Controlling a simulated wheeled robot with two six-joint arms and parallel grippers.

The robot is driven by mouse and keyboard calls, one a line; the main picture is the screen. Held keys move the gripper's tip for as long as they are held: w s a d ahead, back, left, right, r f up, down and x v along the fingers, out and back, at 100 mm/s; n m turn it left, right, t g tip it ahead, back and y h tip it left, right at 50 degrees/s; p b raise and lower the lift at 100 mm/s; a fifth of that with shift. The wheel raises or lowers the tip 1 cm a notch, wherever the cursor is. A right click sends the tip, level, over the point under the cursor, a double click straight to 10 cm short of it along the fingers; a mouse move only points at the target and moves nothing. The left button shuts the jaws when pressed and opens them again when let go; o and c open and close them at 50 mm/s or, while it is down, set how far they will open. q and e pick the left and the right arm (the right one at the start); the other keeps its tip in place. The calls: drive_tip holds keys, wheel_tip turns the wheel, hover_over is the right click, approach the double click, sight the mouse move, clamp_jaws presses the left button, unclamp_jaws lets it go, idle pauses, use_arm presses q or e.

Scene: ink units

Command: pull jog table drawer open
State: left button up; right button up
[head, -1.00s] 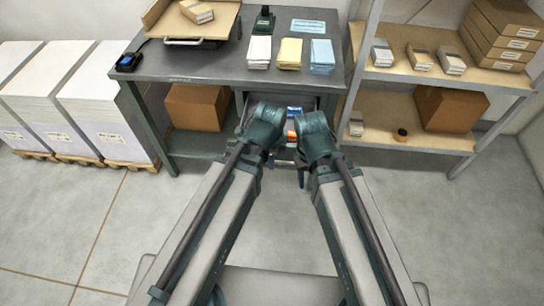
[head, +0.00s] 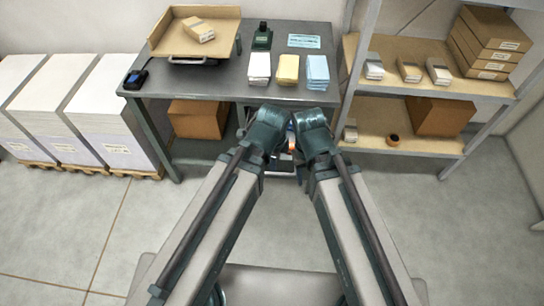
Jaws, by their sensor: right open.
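The jog table (head: 215,82) stands ahead with a grey top. Its drawer (head: 282,171) is below the right part of the top and stands out from the table, open. Small bits of its contents, blue and orange, show between my forearms. My right gripper (head: 302,173) is at the drawer's front, mostly hidden behind my own wrist, with its jaws open. Whether it touches the drawer handle I cannot tell. My left arm comes in beside it, and its gripper is hidden behind the arm.
White, yellow and blue paper stacks (head: 288,69) lie on the table's front right. A shelf (head: 400,142) with boxes stands close on the right. Tall white paper stacks (head: 108,110) on pallets stand at the left. The floor (head: 60,220) in front is clear.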

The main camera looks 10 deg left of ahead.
use_arm(q)
drive_tip(key=r, duration=0.1)
drive_tip(key=r+p, duration=0.1)
drive_tip(key=shift+s+r+p, duration=0.25)
drive_tip(key=shift+r+p, duration=0.05)
drive_tip(key=shift+r, duration=0.1)
use_arm(e)
drive_tip(key=r, duration=0.2)
drive_tip(key=shift+s+a+r, duration=0.2)
drive_tip(key=shift+r, duration=0.15)
